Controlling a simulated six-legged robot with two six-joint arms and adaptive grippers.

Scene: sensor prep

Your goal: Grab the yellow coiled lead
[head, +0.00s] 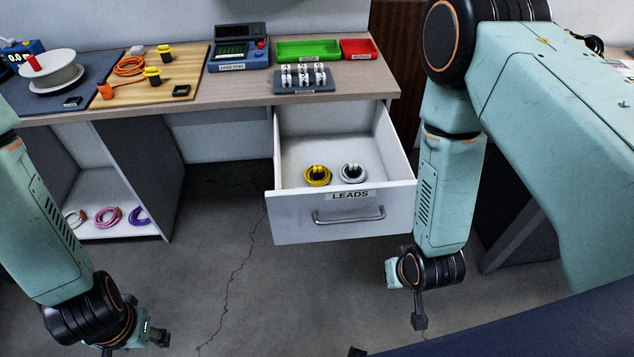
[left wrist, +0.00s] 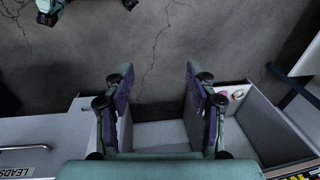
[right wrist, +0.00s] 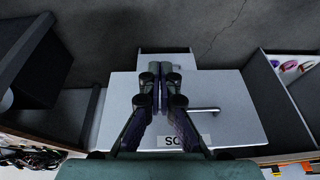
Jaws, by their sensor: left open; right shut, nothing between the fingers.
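The yellow coiled lead (head: 317,176) lies in the open white drawer labelled LEADS (head: 284,205), left of a grey-white coiled lead (head: 352,173). A dark piece shows at its centre. My left gripper (head: 158,337) is low over the floor, left of and nearer than the drawer; its fingers stand apart and empty in the left wrist view (left wrist: 158,72). My right gripper (head: 419,320) hangs in front of the drawer's right end, pointing down; its fingers are together in the right wrist view (right wrist: 160,70). Neither gripper touches the lead. The wrist views do not show the yellow lead.
The worktop (head: 225,92) above holds a tester (head: 240,48), a green tray (head: 309,50), a red tray (head: 359,49) and a wooden board (head: 190,70). Several coiled leads lie on a low shelf (head: 125,229) at left. Floor (head: 240,290) before the drawer is clear.

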